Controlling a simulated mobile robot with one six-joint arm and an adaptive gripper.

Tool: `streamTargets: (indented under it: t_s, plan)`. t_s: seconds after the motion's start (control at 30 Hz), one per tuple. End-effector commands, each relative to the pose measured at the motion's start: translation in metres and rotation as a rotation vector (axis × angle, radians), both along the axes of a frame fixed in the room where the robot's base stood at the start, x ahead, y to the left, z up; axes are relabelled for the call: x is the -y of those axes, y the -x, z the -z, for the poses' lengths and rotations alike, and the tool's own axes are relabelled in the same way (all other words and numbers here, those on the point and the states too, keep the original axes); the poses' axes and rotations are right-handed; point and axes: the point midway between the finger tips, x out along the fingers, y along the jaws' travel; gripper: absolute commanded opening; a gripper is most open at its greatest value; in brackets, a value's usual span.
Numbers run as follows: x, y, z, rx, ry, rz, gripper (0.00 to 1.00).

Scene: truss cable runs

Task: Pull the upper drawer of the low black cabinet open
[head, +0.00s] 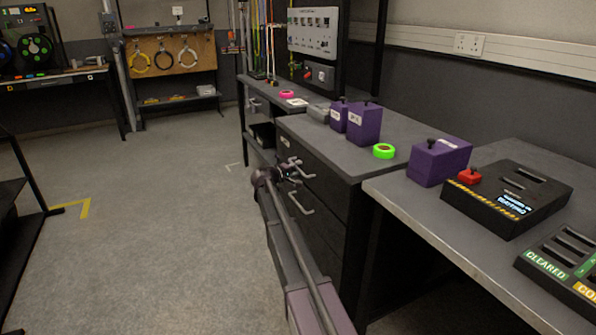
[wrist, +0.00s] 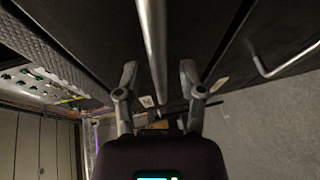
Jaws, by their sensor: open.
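The low black cabinet (head: 345,192) stands under the grey worktop, right of centre in the head view. Its upper drawer bar handle (head: 303,169) is partly hidden by my gripper (head: 288,173); the drawer front looks flush with the cabinet. In the wrist view my gripper (wrist: 159,72) is open, one finger on each side of the long metal bar handle (wrist: 153,40). A gap shows between each finger and the bar. A second, lower handle (wrist: 275,70) shows at right in the wrist view, and also in the head view (head: 302,205).
Purple boxes (head: 364,123) and a green tape roll (head: 384,151) lie on the cabinet top. A grey bench (head: 413,209) with a black device (head: 508,197) juts out at right. The floor (head: 150,230) left of the cabinet is clear.

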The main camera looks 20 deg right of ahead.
Motion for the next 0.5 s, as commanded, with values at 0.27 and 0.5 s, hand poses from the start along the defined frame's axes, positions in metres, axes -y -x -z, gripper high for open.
streamTargets:
  t_s: [0.27,0.5]
  plan:
    - [0.0047,-0.0020,0.0009,0.000,0.000,0.000,0.51]
    - [0.0045,-0.0018,0.0008,0.000,0.000,0.000,0.24]
